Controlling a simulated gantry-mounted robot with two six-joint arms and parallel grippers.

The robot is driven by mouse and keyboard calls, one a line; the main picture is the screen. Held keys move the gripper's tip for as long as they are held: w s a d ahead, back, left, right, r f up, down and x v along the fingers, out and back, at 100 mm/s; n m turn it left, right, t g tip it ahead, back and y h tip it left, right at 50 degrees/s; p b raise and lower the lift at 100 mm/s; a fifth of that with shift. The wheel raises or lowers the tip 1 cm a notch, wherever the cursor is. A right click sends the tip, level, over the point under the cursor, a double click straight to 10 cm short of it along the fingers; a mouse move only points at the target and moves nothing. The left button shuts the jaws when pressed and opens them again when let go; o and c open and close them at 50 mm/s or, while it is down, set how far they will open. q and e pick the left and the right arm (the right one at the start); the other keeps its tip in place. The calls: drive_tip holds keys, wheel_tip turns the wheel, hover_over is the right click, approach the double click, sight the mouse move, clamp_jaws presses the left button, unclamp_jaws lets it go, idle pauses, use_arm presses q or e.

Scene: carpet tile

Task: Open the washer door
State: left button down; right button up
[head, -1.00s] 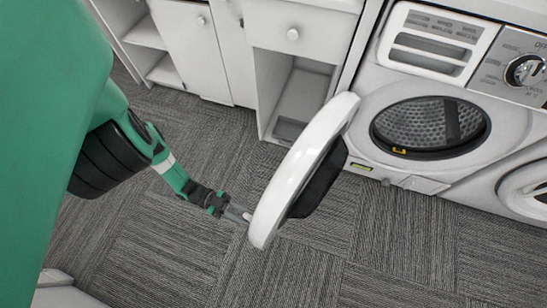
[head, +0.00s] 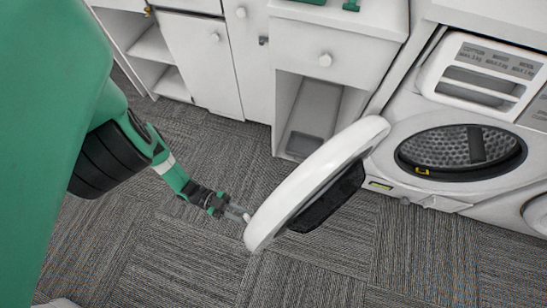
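The washer (head: 400,126) stands at the right. Its round white door (head: 312,172) is swung well out from the front, and the dark drum opening (head: 462,152) is exposed. My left gripper (head: 240,214) is at the door's outer edge, at the lower left end of the door. Its fingertips meet the rim there; whether they are shut on it or only touching is too small to tell. My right gripper is not in the view.
White cabinets with round knobs (head: 215,37) line the back. An open cubby (head: 312,112) stands between them and the washer. Another machine's edge (head: 537,212) shows at far right. Carpet tile (head: 190,262) in front is clear.

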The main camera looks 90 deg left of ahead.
use_arm(q)
drive_tip(key=shift+d+r, duration=0.1)
drive_tip(key=c, duration=0.8)
unclamp_jaws()
drive_tip(key=shift+o, duration=0.2)
drive_tip(key=b+v, duration=0.1)
drive_tip(key=v, duration=1)
drive_tip(key=shift+s+b, duration=0.3)
drive_tip(key=shift+b, duration=0.05)
